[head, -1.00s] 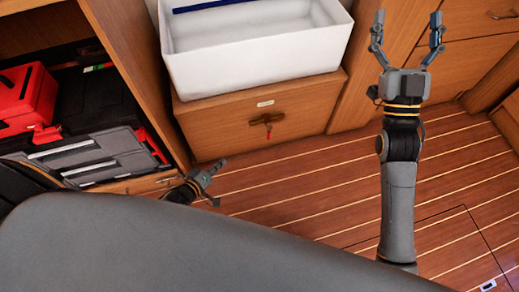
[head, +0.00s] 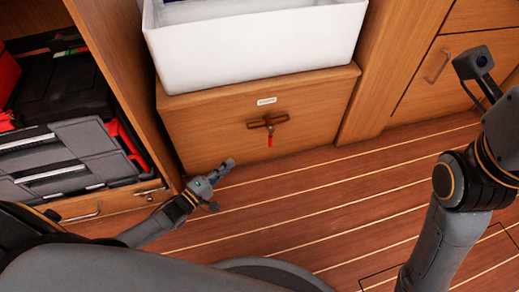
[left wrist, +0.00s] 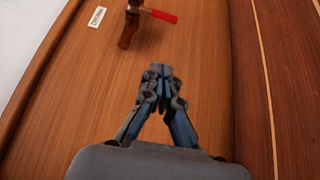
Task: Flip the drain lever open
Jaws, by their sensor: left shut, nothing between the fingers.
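The drain lever (head: 270,141) is a small red handle hanging down from a brown drain valve (head: 267,122) on the wooden front panel under the white basin. In the left wrist view the red lever (left wrist: 161,16) and the valve (left wrist: 127,24) show at the top edge. My left gripper (head: 226,168) is below and left of the lever, apart from it. In the left wrist view my left gripper (left wrist: 160,72) has its fingertips together and empty, in front of bare panel. The fingers of my right gripper do not show; only its arm and wrist are at the right.
The white basin (head: 255,52) stands above the panel. A pale label (head: 267,101) is above the valve. At the left an open cabinet holds grey-black cases (head: 65,160). The striped wooden floor (head: 310,200) in front of the panel is clear.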

